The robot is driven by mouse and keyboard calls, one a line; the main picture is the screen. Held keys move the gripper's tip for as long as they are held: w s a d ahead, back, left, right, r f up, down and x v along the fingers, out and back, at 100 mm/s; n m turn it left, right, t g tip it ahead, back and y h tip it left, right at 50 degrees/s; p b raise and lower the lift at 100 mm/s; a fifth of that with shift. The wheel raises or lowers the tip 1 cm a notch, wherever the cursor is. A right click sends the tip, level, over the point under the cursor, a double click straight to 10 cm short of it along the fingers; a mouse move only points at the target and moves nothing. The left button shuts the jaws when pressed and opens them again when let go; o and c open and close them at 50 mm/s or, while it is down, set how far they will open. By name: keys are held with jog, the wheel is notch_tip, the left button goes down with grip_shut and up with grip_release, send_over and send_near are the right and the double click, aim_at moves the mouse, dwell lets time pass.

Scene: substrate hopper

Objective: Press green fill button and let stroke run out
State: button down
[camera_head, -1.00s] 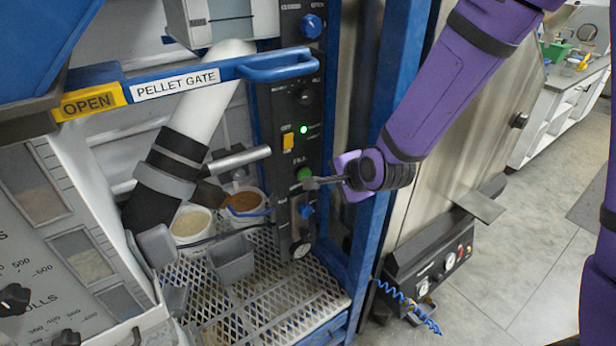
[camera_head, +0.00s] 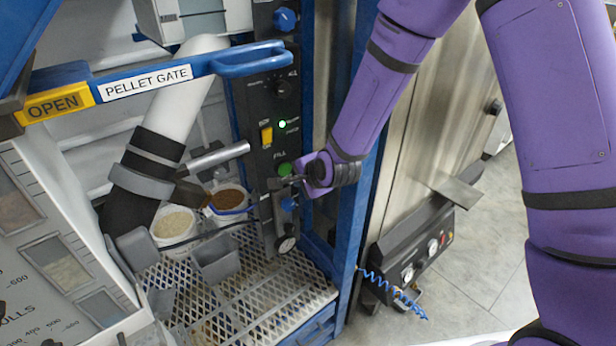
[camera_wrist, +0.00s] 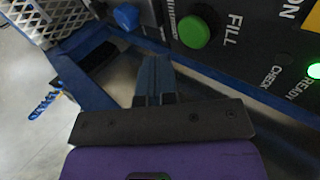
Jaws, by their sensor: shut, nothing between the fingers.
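The round green fill button (camera_head: 284,169) sits on the black control panel (camera_head: 256,100). In the wrist view the shut fingers (camera_wrist: 154,60) point toward the panel, to the lower left of the button. The fingertips look apart from the button, but the depth gap is hard to tell.
A green ready lamp (camera_wrist: 314,71) is lit. A blue knob (camera_wrist: 126,17) is close to the fingers. A yellow switch (camera_head: 267,136) sits above the button. A blue post (camera_head: 350,200) stands right of the panel.

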aim_at(285, 174)
jog(key=w, duration=0.1)
jog(key=w+a, duration=0.2)
jog(key=w, duration=0.1)
jog(key=shift+w+a+f, duration=0.1)
jog(key=shift+a+f, duration=0.15)
jog(key=shift+f, duration=0.15)
